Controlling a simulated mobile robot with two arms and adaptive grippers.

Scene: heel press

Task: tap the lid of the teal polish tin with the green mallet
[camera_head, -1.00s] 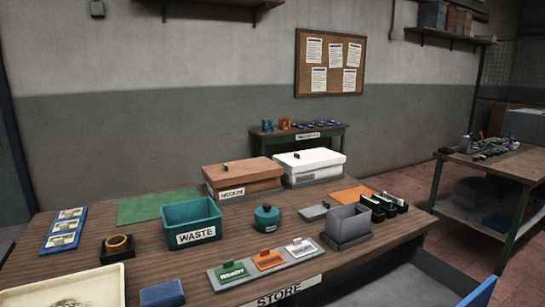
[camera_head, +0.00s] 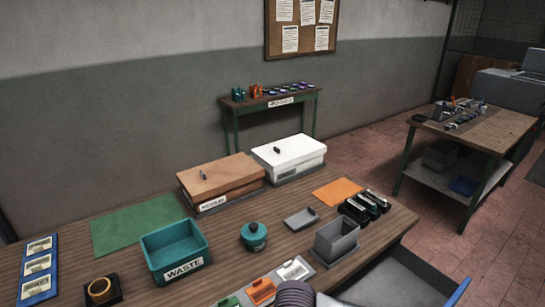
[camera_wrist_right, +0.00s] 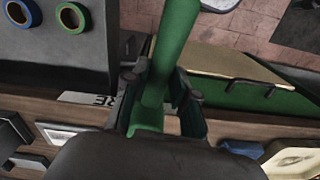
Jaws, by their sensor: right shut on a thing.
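The teal polish tin (camera_head: 254,238) stands upright on the wooden table in the head view, with its dark-knobbed lid on. It is right of the teal WASTE bin. In the right wrist view my right gripper (camera_wrist_right: 160,88) is shut on the green mallet (camera_wrist_right: 177,35). A long green shaft runs from between the fingers up to the top edge; I cannot make out the mallet's whole shape. The mallet and the right gripper's fingers do not show in the head view. My left gripper is in neither view.
The WASTE bin (camera_head: 174,250) stands left of the tin. A grey open box (camera_head: 337,241) and flat grey plate (camera_head: 301,219) are to its right. Colored label stands (camera_head: 262,290) are in front. Brown (camera_head: 219,178) and white (camera_head: 288,155) lidded boxes stand behind.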

